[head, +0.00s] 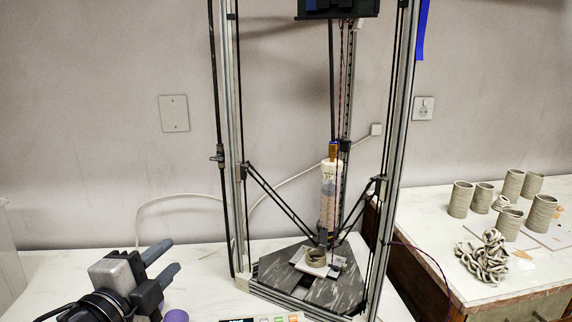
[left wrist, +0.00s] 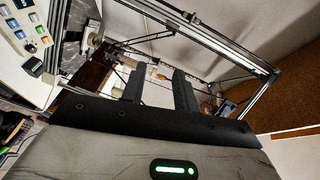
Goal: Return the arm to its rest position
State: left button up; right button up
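My left gripper (head: 165,263) is at the lower left in the head view, in front of the printer and to its left. Its two dark fingers are apart with nothing between them. In the left wrist view the same fingers (left wrist: 157,88) show a clear gap, with the printer frame beyond. My right gripper is in neither view.
A tall delta clay printer (head: 232,130) stands on the white table, with a small clay ring (head: 316,257) on its bed. A purple object (head: 176,316) is close below my left gripper. Several clay cups (head: 461,199) and a coiled clay heap (head: 484,258) sit on the right table.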

pick_arm(q)
jog(key=s+d+f+n+g, duration=0.15)
jog(key=f+n, duration=0.25)
jog(key=f, duration=0.4)
jog(key=s+d+f+n+g, duration=0.1)
jog(key=s+f+n+g, duration=0.15)
jog(key=f, duration=0.65)
jog(key=s+d+f+n+g+y, duration=0.1)
jog(key=s+f+n+g, duration=0.1)
jog(key=s+f+n, duration=0.7)
jog(key=s+f, duration=0.5)
jog(key=f, duration=0.2)
jog(key=shift+f+y, duration=0.15)
jog(key=shift+y, duration=0.15)
jog(key=shift+s+d+n, duration=0.1)
jog(key=shift+n, duration=0.15)
